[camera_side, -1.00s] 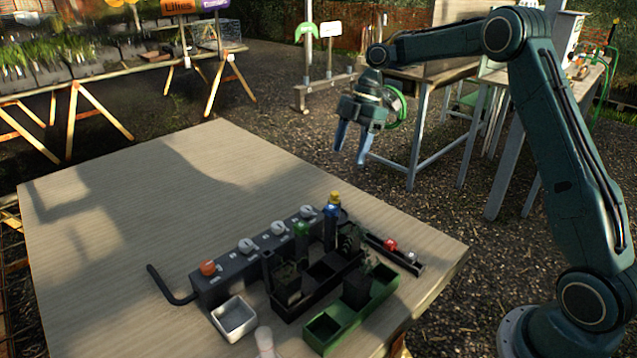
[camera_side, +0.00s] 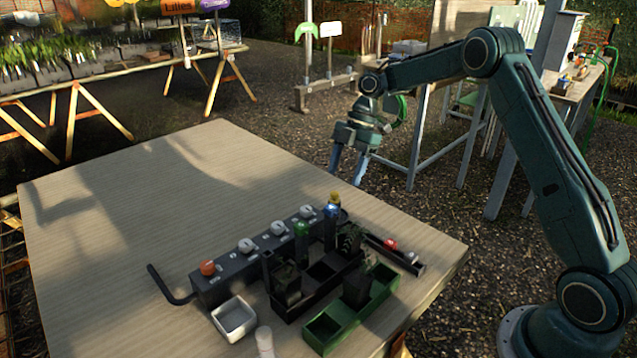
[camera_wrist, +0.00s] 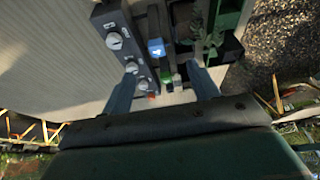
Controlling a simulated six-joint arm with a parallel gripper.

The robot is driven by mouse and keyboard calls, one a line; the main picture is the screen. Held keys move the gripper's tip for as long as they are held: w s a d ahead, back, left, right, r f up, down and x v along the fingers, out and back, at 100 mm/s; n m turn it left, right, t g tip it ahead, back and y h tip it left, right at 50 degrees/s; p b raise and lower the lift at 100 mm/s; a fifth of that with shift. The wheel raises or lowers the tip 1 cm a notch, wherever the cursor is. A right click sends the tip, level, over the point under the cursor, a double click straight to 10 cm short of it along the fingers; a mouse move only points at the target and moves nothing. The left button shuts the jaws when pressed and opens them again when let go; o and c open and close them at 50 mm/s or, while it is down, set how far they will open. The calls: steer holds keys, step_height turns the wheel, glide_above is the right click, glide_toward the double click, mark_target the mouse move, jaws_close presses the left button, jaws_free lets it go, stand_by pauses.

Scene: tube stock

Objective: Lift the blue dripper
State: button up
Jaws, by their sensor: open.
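The blue dripper (camera_side: 331,211) stands upright in the side view, at the far end of the dark valve block, with a yellow piece just behind its top. In the wrist view a blue top with a white mark (camera_wrist: 156,47) shows between and beyond the fingers. My gripper (camera_side: 347,176) is open and empty, pointing down. In the side view it is above and behind the dripper, clear of it. In the wrist view the open fingers (camera_wrist: 162,66) flank the strip where the blue top lies. The dripper's lower part is hard to make out.
A green-topped piece (camera_side: 301,228) stands close to the dripper. The valve block (camera_side: 232,277) has grey knobs and an orange one. Potted plants stand in black and green trays (camera_side: 340,331). A narrow rack holds a red piece (camera_side: 390,244). The table's left side is clear.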

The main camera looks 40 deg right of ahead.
glide_above(333, 207)
steer(key=d, duration=0.2)
steer(key=shift+s+d+f, duration=0.1)
steer(key=shift+f, duration=2.2)
steer(key=shift+x, duration=2.6)
steer(key=c, duration=1.1)
